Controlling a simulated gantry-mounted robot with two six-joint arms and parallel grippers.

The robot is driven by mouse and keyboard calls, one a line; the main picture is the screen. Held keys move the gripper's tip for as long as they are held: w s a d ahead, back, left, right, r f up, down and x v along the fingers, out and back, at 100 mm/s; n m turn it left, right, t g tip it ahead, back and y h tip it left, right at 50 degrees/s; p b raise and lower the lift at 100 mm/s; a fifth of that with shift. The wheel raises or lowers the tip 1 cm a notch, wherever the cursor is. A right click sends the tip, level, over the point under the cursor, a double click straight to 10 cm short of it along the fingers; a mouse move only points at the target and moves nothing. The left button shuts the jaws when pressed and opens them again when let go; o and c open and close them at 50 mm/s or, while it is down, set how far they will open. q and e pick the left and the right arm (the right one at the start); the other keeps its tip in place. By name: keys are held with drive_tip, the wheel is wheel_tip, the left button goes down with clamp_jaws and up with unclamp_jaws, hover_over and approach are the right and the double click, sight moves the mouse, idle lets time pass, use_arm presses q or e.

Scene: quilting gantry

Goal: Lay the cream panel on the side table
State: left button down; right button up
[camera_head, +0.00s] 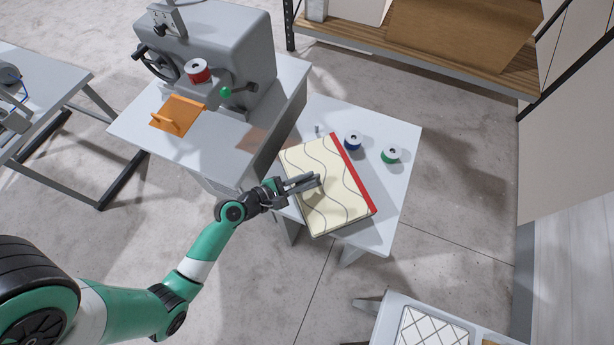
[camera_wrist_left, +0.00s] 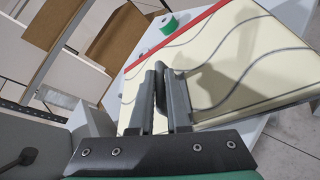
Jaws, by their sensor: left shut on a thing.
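The cream panel (camera_head: 325,180), with grey wavy lines and a red strip along one edge, lies flat over the white side table (camera_head: 400,190). Whether it touches the top or hovers just above it I cannot tell. My left gripper (camera_head: 305,183) reaches in from the left and is shut on the panel at its left side. The left wrist view shows the fingers (camera_wrist_left: 163,90) at the panel (camera_wrist_left: 235,60), with their tips partly over it and its red strip on the far side. My right gripper is not in view.
A grey sewing machine (camera_head: 225,50) with an orange plate (camera_head: 178,114) stands on the adjoining table. A tray with a quilted white piece (camera_head: 432,328) is at lower right.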

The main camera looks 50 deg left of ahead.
use_arm(q)
drive_tip(key=f, duration=0.1)
drive_tip(key=f+b, duration=0.2)
drive_tip(key=shift+w+a+f, duration=0.1)
drive_tip(key=shift+w+f, duration=0.15)
drive_tip(key=shift+f, duration=0.15)
drive_tip(key=shift+r, duration=0.1)
drive_tip(key=c, duration=0.9)
unclamp_jaws()
drive_tip(key=p+v, duration=0.2)
drive_tip(key=v, duration=1)
